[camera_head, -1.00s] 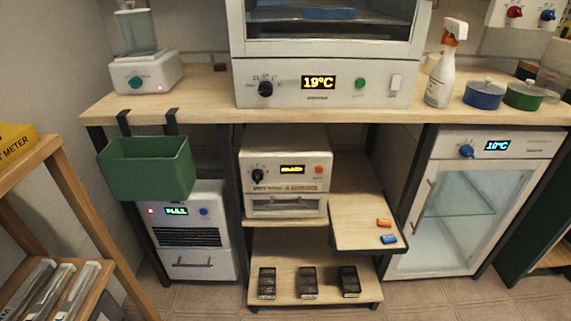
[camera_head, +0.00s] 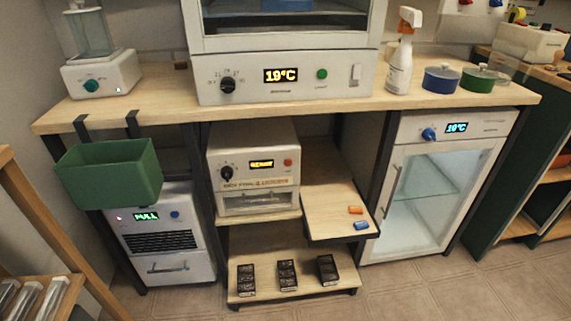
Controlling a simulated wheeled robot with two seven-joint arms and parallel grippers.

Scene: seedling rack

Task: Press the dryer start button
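No machine has a label I can read clearly as a dryer. A white box unit (camera_head: 254,166) stands on the middle shelf under the counter. It has a black knob (camera_head: 226,173), a lit yellow display (camera_head: 261,164) that seems to read READY, and a red-orange button (camera_head: 288,162). Its lower drawer front looks shut. The larger white cabinet (camera_head: 300,88) on the counter has a 19°C display (camera_head: 281,75), a black knob (camera_head: 228,85), a green button (camera_head: 321,73) and a white rocker switch (camera_head: 356,72). Neither of my grippers is in view.
A green bin (camera_head: 108,172) hangs from the counter's left front. A FULL-display unit (camera_head: 160,240) stands below it. An orange block (camera_head: 355,210) and a blue block (camera_head: 361,226) lie on a side shelf (camera_head: 325,222). A glass-door fridge (camera_head: 435,190) stands right. Floor (camera_head: 420,295) in front is clear.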

